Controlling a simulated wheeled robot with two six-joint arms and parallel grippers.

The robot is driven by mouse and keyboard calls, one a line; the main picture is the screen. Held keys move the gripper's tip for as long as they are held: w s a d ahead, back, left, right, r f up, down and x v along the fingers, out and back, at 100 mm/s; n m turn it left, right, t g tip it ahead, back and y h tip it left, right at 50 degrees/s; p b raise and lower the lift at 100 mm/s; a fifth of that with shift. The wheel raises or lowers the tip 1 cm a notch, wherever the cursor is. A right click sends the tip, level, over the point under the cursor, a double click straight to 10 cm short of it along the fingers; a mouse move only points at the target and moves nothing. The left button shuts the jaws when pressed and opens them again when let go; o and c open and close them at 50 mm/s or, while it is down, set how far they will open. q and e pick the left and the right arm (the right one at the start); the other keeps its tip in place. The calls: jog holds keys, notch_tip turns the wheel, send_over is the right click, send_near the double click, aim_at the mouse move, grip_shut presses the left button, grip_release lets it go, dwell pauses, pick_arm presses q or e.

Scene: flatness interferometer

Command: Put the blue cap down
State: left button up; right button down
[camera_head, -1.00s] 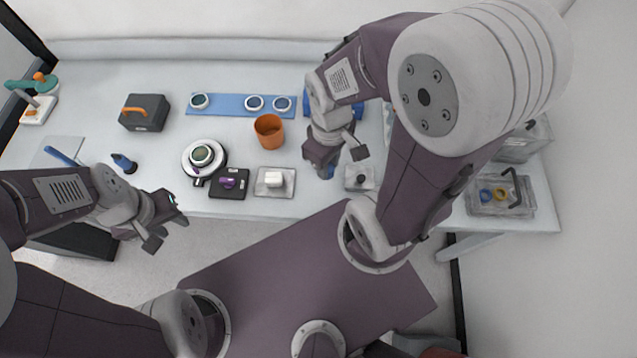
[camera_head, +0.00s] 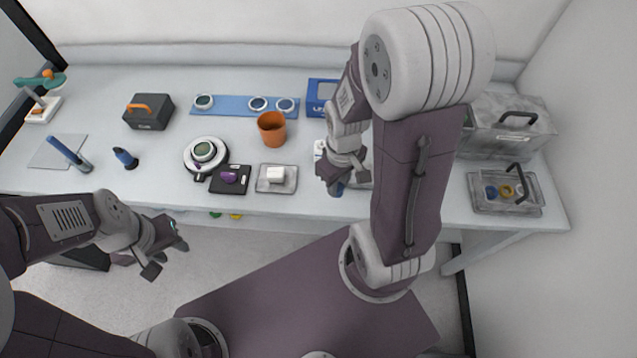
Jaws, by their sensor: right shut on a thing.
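My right gripper (camera_head: 343,178) reaches down over the front part of the bench, right of the white block (camera_head: 276,174) on its grey tray. It is shut on a small blue thing, seemingly the blue cap (camera_head: 337,189), which shows just below the fingers. The fingers hide most of the cap, and I cannot tell whether it touches the bench. My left gripper (camera_head: 168,257) is in front of the bench's front edge, over the floor, with its fingers apart and empty.
An orange cup (camera_head: 272,129) and a blue box (camera_head: 321,96) stand behind. A black pad (camera_head: 230,180) with a purple piece lies left of the white block. My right arm hides part of the bench.

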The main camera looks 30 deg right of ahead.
jog(key=shift+w+a+r+p, duration=0.25)
jog(key=shift+w+r+p, duration=0.15)
jog(key=shift+p, duration=0.55)
jog(key=w+f, duration=0.1)
jog(key=w+a+f, duration=0.2)
jog(key=w+f, duration=0.1)
jog(key=shift+w+a+f, duration=0.2)
jog(key=shift+w, duration=0.1)
notch_tip(320, 180, down, 4)
jog(key=shift+s+d+r, duration=0.1)
jog(key=shift+r, duration=0.05)
jog(key=shift+f, duration=0.2)
pick_arm(q)
notch_tip(320, 180, up, 4)
jog(key=shift+w+d+f, duration=0.1)
jog(key=shift+w+f, duration=0.05)
jog(key=shift+f, duration=0.1)
jog(key=shift+f+b, duration=0.1)
jog(key=shift+b, duration=0.2)
pick_arm(e)
jog(key=shift+f, duration=0.2)
jog(key=c, duration=1.1)
grip_release()
jog(key=shift+r, duration=0.1)
jog(key=shift+c, duration=0.2)
